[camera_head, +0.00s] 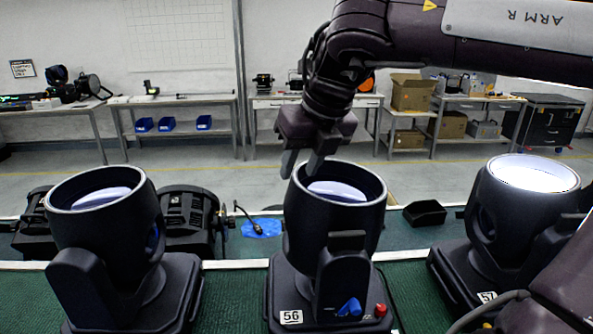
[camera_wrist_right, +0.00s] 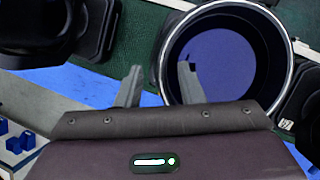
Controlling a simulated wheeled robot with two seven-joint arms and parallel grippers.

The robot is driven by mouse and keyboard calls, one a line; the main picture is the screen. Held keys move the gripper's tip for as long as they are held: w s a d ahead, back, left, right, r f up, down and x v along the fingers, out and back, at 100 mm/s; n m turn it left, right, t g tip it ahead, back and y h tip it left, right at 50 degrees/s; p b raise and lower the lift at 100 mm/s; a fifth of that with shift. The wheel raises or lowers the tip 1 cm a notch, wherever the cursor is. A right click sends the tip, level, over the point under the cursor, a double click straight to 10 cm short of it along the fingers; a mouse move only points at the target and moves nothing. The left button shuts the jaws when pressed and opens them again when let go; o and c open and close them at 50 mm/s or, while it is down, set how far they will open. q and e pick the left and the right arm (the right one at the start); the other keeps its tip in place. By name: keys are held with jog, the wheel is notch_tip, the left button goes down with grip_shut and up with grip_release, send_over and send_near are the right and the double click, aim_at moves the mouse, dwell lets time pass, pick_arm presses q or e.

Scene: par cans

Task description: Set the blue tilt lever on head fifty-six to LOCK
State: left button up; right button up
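Head fifty-six (camera_head: 335,215) is the middle black lamp head, on a base with a white "56" label (camera_head: 291,317). Its blue tilt lever (camera_head: 349,308) sits low on the front of the base, slanted, beside a red knob (camera_head: 380,310). No LOCK marking is legible. My right gripper (camera_head: 303,163) hangs above the head's left rim with its two fingers apart and nothing between them. In the right wrist view my right gripper (camera_wrist_right: 159,82) is also open, with one finger over a round lens (camera_wrist_right: 215,62). The blue lever is not visible there. My left gripper is not in view.
Another lamp head (camera_head: 105,225) stands on the left and head fifty-seven (camera_head: 525,200) on the right, its lens bright. A black tray (camera_head: 425,213) and a blue patch with a small black item (camera_head: 262,227) lie behind. Benches line the back wall.

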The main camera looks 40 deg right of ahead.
aim_at(295, 178)
jog(key=x, duration=0.3)
jog(key=shift+w+d+f, duration=0.25)
jog(key=shift+w, duration=0.1)
jog(key=shift+s+a, duration=0.1)
jog(key=shift+s, duration=0.05)
jog(key=shift+r, duration=0.1)
jog(key=shift+c, duration=0.4)
grip_shut()
